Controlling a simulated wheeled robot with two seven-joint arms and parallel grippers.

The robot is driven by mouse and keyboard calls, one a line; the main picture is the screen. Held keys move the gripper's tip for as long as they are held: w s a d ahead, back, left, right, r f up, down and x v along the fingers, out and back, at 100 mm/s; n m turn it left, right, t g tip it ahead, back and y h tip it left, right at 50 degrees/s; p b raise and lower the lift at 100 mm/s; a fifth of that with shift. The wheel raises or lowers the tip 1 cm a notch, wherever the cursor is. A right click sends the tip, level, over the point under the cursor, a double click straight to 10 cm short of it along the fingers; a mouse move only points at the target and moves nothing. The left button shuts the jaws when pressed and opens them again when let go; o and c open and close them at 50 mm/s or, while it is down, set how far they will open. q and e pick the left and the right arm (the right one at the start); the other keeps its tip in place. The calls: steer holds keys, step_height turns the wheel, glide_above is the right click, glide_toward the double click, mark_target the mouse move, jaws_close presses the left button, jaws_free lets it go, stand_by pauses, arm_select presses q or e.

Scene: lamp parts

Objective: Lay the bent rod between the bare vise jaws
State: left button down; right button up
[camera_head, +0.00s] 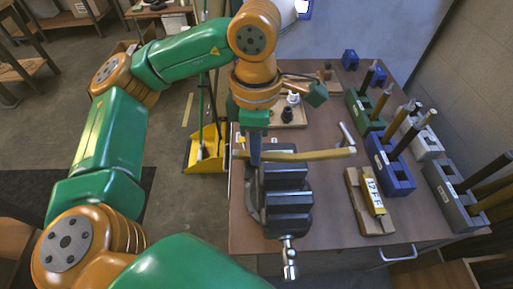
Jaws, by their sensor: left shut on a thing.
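The bent rod (310,155) is a long brass-yellow bar. It lies roughly level across the picture, above the far part of the vise, and its right end reaches over the table. My left gripper (255,157) points down and is shut on the rod near its left end; the fingers partly hide it. The dark grey vise (287,199) stands at the table's left front, with a silver screw handle toward me. Its blocky jaws show just nearer than the rod. I cannot tell whether the rod touches the vise. My right gripper is not in view.
The brown table (325,205) has a wooden board (357,205) with a yellow labelled piece right of the vise. Blue, green, white and grey blocks holding rods, including a blue block (390,165), line the right side. A tray (291,118) with small parts lies behind.

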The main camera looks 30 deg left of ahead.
arm_select(q)
steer(key=shift+s+f, duration=0.1)
steer(key=shift+f, duration=0.15)
step_height(320, 180, down, 13)
steer(key=s+b, duration=0.1)
steer(key=b, duration=1.2)
steer(key=shift+s+f, duration=0.15)
steer(key=shift+s, duration=0.15)
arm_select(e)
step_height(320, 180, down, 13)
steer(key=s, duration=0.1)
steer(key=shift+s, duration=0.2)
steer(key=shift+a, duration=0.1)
arm_select(q)
steer(key=shift+f+b, duration=0.35)
steer(key=shift+b, duration=0.2)
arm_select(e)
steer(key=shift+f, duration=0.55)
arm_select(q)
steer(key=c, duration=0.7)
jaws_free()
steer(key=shift+c, duration=0.2)
steer(key=shift+r, duration=0.1)
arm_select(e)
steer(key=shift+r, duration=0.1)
